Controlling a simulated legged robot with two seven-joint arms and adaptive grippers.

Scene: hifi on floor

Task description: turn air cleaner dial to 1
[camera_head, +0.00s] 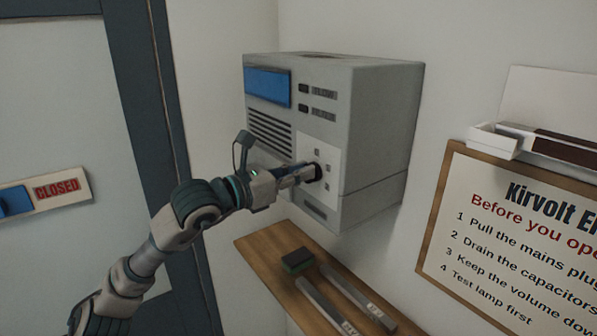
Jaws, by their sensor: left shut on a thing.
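The air cleaner (384,130) is a grey box on the wall, with a blue panel (267,87), vent slots and two small dark buttons on its front. Its dark round dial (317,172) sits on a pale plate (330,156) with small square marks around it. My left gripper (306,174) reaches in from the left and is shut on the dial. The gripper hides part of the dial and plate, and I cannot read the dial's setting. My right gripper is not in view.
Below the cleaner is a wooden shelf (268,256) with a dark green block (297,260) and labelled bars (357,298). A framed notice (520,235) hangs at the right under a white tray (492,140). A door with a CLOSED sign (57,189) stands at the left.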

